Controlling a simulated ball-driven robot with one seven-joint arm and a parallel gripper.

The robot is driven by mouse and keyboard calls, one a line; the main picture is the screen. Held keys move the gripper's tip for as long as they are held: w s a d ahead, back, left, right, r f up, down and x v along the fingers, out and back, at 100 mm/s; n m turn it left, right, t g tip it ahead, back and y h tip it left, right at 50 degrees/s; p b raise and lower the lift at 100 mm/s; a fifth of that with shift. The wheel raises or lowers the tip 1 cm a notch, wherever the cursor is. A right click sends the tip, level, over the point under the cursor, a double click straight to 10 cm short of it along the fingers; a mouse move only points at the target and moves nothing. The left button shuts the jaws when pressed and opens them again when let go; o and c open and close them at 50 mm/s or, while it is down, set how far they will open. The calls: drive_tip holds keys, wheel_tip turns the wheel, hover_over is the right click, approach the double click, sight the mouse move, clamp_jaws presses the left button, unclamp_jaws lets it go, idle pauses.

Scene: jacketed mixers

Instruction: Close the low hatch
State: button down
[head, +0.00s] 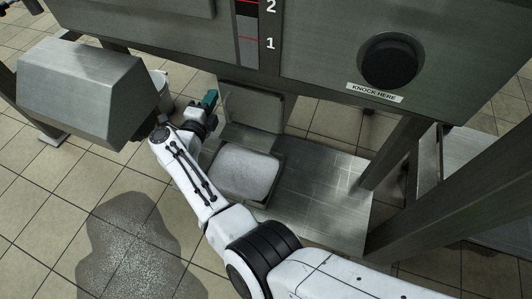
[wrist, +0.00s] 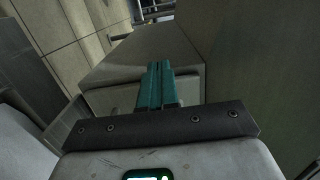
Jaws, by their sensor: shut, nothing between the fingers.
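Below the big steel body, a low steel box with a pale, square, rounded top face (head: 247,172) stands on a metal plate. A flat grey panel (head: 262,108) stands behind it, and I take this panel to be the low hatch, standing open. My gripper (head: 211,97) is to the left of the panel, at about its height; the head view does not show clearly whether they touch. In the wrist view, the teal fingers (wrist: 159,67) are together with nothing between them. Beyond them is a grey metal surface (wrist: 145,52); its contact with the fingertips cannot be told.
The steel body with a black round knob (head: 390,61) and a "KNOCK HERE" label (head: 375,93) hangs above. A grey steel housing (head: 85,92) is at left. A slanted leg (head: 410,190) stands at right. A dark wet patch (head: 135,248) lies on the tiled floor at lower left.

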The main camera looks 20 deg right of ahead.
drive_tip(key=p+v, duration=0.4)
drive_tip(key=v, duration=0.6)
drive_tip(key=shift+s+a, duration=0.2)
